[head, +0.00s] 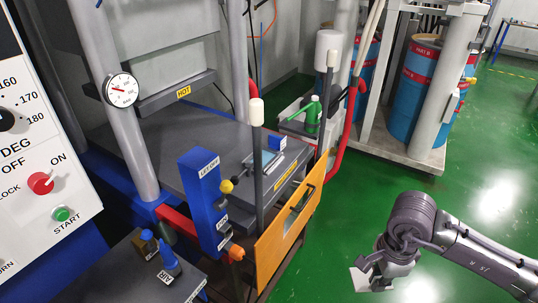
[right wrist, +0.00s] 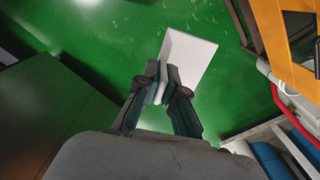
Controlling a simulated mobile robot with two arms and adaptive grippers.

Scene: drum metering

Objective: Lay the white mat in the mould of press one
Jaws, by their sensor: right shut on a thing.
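The white mat (right wrist: 188,58) is a thin, flat sheet pinched by one edge in my right gripper (right wrist: 162,85) in the right wrist view. In the head view the mat (head: 362,277) shows as a small pale corner at the tip of my right gripper (head: 372,268), above the green floor at the lower right, well apart from the press. The press bed (head: 180,150) is dark grey, under an upper plate marked HOT. What looks like the mould (head: 262,162), a small framed square, lies on the bed. Its inside is too small to read. My left gripper is not in view.
An orange guard panel (head: 290,235) stands along the bed's near right side. A blue lever box (head: 203,195) and grey posts rise in front of the mould. A control panel (head: 40,170) fills the left. Blue drums (head: 415,90) stand behind. Open green floor lies at right.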

